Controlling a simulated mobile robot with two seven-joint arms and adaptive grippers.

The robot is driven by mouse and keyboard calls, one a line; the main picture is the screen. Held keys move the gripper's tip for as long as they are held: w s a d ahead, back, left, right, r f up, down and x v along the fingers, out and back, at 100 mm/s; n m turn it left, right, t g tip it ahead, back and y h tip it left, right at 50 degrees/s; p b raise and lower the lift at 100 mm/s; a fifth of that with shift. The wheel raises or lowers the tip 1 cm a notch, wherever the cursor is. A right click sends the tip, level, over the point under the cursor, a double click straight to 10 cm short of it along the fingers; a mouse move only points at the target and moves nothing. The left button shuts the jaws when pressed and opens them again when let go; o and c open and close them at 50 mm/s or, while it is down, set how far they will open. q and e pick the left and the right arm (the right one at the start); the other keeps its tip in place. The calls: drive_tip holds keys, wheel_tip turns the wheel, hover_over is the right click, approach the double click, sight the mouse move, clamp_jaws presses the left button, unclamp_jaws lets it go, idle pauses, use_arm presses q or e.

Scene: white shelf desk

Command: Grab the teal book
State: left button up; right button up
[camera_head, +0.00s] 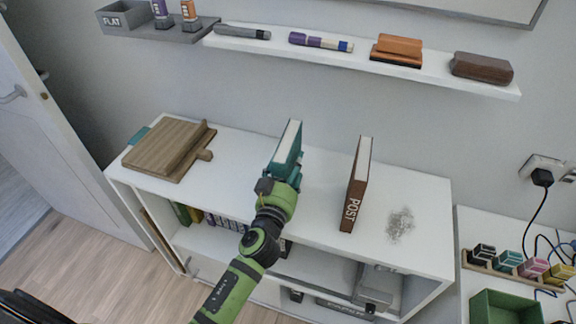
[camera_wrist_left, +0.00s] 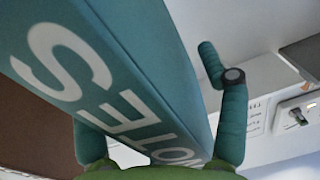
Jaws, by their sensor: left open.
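The teal book (camera_head: 289,140) stands upright on the white shelf desk (camera_head: 325,200), its white page edge showing on top. My left gripper (camera_head: 283,172) is at the near end of the book, and its lower part is hidden by the gripper. In the left wrist view, the book (camera_wrist_left: 125,60) with its white spine lettering lies between the two teal fingers (camera_wrist_left: 165,125). The fingers are open, one on each side. The right finger stands apart from the book; contact at the left finger cannot be told. My right gripper is not in view.
A brown book marked POST (camera_head: 357,185) stands to the right, with a grey speckled patch (camera_head: 400,223) beyond it. A wooden board (camera_head: 165,148) lies to the left. A wall shelf (camera_head: 335,55) with several items hangs above. Clear desk lies between the two books.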

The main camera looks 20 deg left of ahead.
use_arm(q)
clamp_jaws()
drive_tip(key=shift+r, duration=0.1)
